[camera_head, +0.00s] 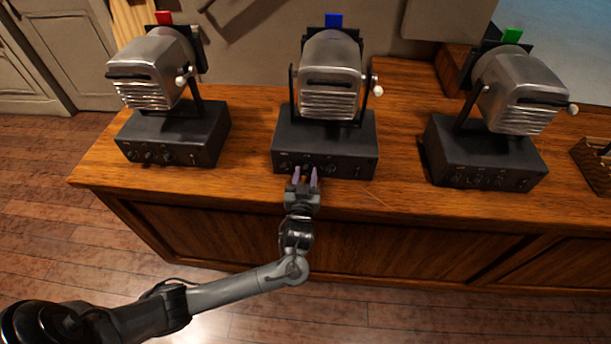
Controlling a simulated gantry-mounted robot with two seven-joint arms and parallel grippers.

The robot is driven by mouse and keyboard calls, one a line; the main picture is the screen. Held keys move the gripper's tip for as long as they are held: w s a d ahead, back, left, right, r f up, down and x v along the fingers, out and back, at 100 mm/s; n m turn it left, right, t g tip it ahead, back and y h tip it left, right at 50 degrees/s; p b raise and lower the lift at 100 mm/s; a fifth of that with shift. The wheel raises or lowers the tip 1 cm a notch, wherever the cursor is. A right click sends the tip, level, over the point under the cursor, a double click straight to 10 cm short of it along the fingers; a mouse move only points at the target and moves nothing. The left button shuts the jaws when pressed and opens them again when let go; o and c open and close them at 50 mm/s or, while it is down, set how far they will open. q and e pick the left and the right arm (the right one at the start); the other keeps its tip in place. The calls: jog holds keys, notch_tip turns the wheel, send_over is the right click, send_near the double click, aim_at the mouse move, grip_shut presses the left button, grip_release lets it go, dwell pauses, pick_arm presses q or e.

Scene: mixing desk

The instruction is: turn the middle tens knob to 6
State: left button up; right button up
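The middle lamp (330,88), marked with a blue tab (333,21), stands on a black control box (345,135) at the centre of the desk. Small dark knobs (331,169) run along the lower front face of the box. Their numbers are too small to read. My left gripper (305,174) is at the front of this box, towards the left part of its knob row. Its two purple-grey fingers are apart and point at the box. The fingertips hide part of the knob row, and I cannot tell whether a knob is between them. My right gripper is not in view.
A red-tabbed lamp (152,70) on its black box (175,130) stands at the left, and a green-tabbed lamp (520,92) on its box (485,150) at the right. The wooden desk (400,190) is bare between the boxes. A wooden holder (592,165) sits at the far right.

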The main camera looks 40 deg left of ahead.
pick_arm(q)
grip_shut()
jog(key=m+p, duration=0.1)
jog(key=p, duration=0.1)
jog(key=m+p, duration=0.1)
jog(key=p, duration=0.1)
jog(key=shift+r, duration=0.25)
jog(key=shift+f+m+p, duration=0.15)
jog(key=shift+m+p, duration=0.15)
jog(key=shift+m, duration=0.1)
jog(key=shift+f, duration=0.1)
jog(key=shift+o, duration=1.1)
grip_release()
jog(key=shift+s+d, duration=0.1)
jog(key=shift+s, duration=0.05)
jog(key=p+v, duration=0.1)
jog(key=v, duration=0.9)
jog(key=shift+s+d+p, duration=0.2)
jog(key=shift+d+p, duration=0.05)
jog(key=shift+p, duration=0.15)
